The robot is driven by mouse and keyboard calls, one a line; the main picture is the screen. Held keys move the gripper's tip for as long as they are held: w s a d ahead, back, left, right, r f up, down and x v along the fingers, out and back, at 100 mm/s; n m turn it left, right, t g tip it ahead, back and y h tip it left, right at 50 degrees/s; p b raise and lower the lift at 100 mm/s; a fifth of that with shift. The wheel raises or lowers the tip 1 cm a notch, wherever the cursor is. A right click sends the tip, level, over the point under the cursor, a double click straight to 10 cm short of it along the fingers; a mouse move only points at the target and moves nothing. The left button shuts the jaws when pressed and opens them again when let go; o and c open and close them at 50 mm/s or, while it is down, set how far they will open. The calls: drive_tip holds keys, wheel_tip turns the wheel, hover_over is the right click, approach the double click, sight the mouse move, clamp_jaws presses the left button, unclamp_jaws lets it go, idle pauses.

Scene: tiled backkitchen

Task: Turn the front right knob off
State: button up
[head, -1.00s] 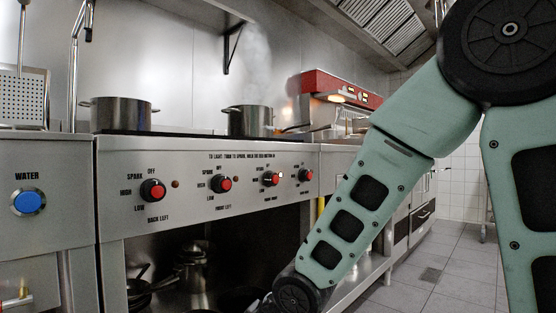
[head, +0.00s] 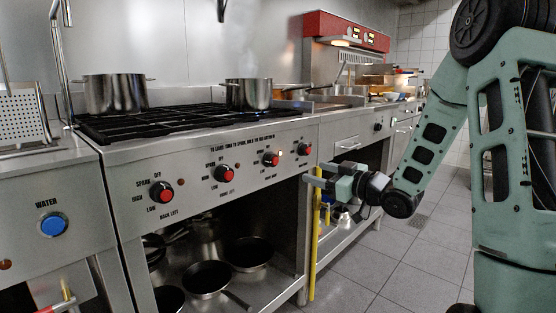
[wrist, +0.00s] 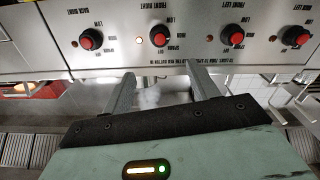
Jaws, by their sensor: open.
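The front right knob (head: 271,158) is the third red-and-black knob from the left on the steel stove panel. A lit indicator lamp (head: 281,153) is beside it. In the head view my gripper (head: 316,174) is right of and slightly below the knob. The knob's exact angle is unclear.
The back right knob (head: 304,149), front left knob (head: 224,174) and back left knob (head: 162,192) share the panel. A steel pot (head: 249,94) and a larger pot (head: 115,95) stand on the burners. Pans (head: 207,278) sit below. Tiled floor is open at the right.

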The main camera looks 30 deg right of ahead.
sight(276, 160)
drive_tip(key=b+x, duration=0.3)
drive_tip(key=x, duration=1.2)
drive_tip(key=shift+w+a, duration=0.1)
drive_tip(key=c, duration=1)
